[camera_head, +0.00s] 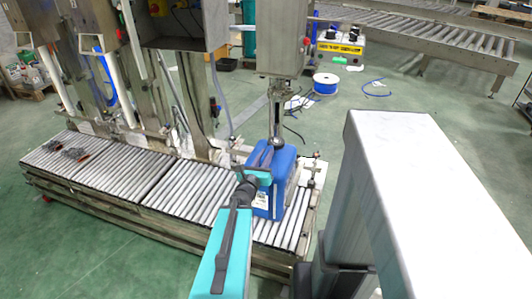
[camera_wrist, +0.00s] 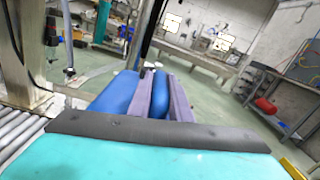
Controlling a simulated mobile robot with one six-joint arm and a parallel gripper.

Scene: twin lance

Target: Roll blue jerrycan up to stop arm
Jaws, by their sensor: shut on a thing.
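The blue jerrycan (camera_head: 283,172) stands upright on the roller conveyor (camera_head: 180,185), near its right end. A pale label shows on its near side. My gripper (camera_head: 256,172) is at the top of the jerrycan, shut on it at the handle area. A metal lance (camera_head: 276,125) with a round fitting hangs right above or behind the jerrycan. I cannot clearly tell which part is the stop arm; a small metal post (camera_head: 314,160) stands at the conveyor's right end.
Filling machine frames and hoses stand along the conveyor's far side. Small dark items (camera_head: 75,153) lie on the left rollers. A blue hose spool (camera_head: 326,83) and a yellow control box (camera_head: 340,48) are behind.

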